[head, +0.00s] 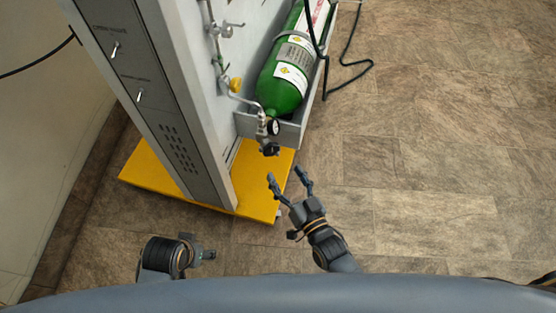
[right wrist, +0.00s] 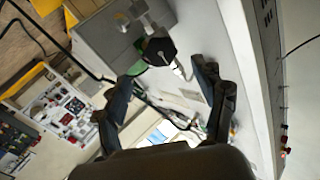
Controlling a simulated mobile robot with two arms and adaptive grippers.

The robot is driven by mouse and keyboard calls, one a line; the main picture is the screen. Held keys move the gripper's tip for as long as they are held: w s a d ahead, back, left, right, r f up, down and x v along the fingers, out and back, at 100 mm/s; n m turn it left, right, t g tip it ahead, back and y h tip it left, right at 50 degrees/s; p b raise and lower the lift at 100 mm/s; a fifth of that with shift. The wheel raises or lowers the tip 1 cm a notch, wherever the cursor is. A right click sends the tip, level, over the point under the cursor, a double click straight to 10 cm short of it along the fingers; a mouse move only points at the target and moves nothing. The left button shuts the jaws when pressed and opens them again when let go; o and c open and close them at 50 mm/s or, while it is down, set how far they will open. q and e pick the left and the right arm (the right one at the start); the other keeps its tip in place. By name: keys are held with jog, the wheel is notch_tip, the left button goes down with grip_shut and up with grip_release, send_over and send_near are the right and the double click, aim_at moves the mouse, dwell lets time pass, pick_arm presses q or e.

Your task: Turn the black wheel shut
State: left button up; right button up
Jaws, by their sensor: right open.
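The black wheel (head: 270,149) sits at the lower end of the valve fitting below the neck of the green cylinder (head: 281,90), beside a small round gauge (head: 273,127). My right gripper (head: 284,173) is open and empty, just below the wheel in the head view, with its fingers pointing toward it. In the right wrist view the black wheel (right wrist: 159,52) shows beyond and between the open fingertips (right wrist: 166,77), apart from them. My left gripper (head: 207,255) shows only in small part at the lower left; its fingers cannot be made out.
A grey panel cabinet (head: 150,100) with switches stands left of the wheel on a yellow base (head: 255,203). A pipe with a yellow knob (head: 235,85) runs up the panel. A black hose (head: 352,65) lies at the right. The tiled floor (head: 430,180) is clear.

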jog(key=shift+v, duration=1.35)
